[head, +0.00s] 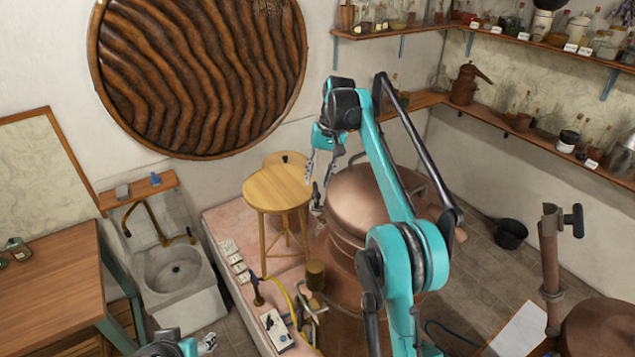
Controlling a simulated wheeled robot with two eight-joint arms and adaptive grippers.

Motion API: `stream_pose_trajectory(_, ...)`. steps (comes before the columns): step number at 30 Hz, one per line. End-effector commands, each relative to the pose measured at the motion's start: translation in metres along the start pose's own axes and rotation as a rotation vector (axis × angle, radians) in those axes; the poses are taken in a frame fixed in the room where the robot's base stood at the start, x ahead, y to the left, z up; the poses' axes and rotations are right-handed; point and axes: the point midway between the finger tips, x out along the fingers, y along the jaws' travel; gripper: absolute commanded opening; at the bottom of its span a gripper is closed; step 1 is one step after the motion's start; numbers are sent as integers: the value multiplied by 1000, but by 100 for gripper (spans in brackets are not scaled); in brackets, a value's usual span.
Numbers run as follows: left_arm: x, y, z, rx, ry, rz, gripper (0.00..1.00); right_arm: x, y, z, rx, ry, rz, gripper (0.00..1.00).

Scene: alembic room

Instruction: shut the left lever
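I cannot tell for certain which part is the left lever. A large copper still (352,205) stands mid-view, partly hidden by my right arm. Small metal fittings (312,306) show low on its left side, too small to make out as open or shut. My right gripper (319,172) is in the air above the still's left side, to the right of the wooden stool. Its fingers point down, apart, with nothing between them. My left gripper (205,344) shows only in part at the bottom edge, and its finger state is unclear.
The round wooden stool (278,189) stands on a pink platform (222,222). A sink (176,272) and a wooden table (52,285) are at left. A copper pipe with a black handle (573,220) stands at right. A black bucket (511,234) sits on the floor.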

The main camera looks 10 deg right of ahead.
Motion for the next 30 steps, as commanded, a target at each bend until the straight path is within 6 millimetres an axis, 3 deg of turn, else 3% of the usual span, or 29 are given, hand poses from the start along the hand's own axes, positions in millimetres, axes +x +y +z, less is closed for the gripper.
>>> stream_pose_trajectory(5, -1, 0, 0, 0, 0, 0, 51, 12, -1, 1, -1, 0, 0, 34)
stream_pose_trajectory(13, -1, 0, 0, 0, 0, 0, 51, 14, -1, 1, -1, 0, 0, 34)
stream_pose_trajectory(14, -1, 0, 0, 0, 0, 0, 51, 14, 0, 1, -1, 0, 0, 31)
stream_pose_trajectory(18, -1, 0, 0, 0, 0, 0, 51, 14, 0, 1, -1, 0, 0, 0)
stream_pose_trajectory(30, -4, 0, -2, 0, 0, 0, 51, 13, -2, 1, -33, -7, 0, 0)
